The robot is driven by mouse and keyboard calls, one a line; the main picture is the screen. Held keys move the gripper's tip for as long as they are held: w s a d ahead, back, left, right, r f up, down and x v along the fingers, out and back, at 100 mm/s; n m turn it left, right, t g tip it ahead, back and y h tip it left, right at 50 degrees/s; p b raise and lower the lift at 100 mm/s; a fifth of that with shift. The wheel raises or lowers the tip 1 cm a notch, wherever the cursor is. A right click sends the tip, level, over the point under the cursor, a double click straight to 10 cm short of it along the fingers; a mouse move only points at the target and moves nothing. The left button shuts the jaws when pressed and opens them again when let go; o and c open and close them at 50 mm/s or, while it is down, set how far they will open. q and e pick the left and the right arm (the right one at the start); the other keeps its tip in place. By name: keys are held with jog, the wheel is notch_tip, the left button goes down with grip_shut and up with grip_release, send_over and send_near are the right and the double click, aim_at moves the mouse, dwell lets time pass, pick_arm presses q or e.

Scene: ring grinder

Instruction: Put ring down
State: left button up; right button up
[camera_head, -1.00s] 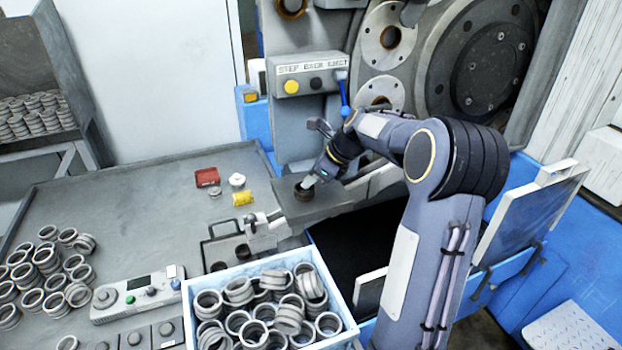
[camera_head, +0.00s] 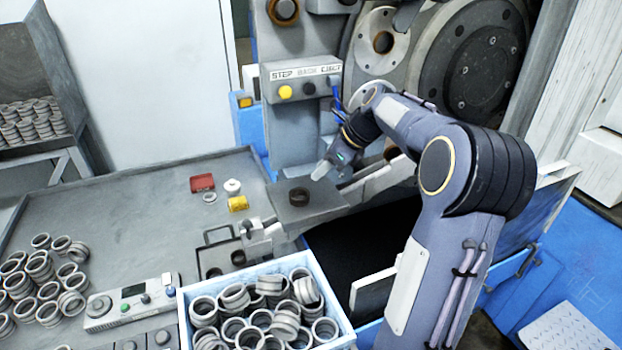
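A dark ring (camera_head: 299,196) lies on the small grey plate (camera_head: 318,210) in front of the grinding machine. My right gripper (camera_head: 322,170) is just above and to the right of this ring, apart from it. A pale fingertip points down toward the plate. The gripper is small and seen from the side, so the gap between its fingers does not show clearly. My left gripper is not in view.
A white-rimmed blue crate (camera_head: 345,322) full of rings stands at the front. Loose rings (camera_head: 40,268) lie at the left. The grinder (camera_head: 470,65) stands behind.

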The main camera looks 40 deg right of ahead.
jog(key=v, duration=0.4)
jog(key=s+a+n, duration=1)
jog(key=a+n, duration=0.4)
jog(key=a, duration=0.2)
jog(key=s+a+f+n, duration=0.9)
jog(key=s+n, duration=0.3)
jog(key=n, duration=0.2)
jog(key=shift+a+f+g, duration=0.3)
jog(key=shift+a, duration=0.4)
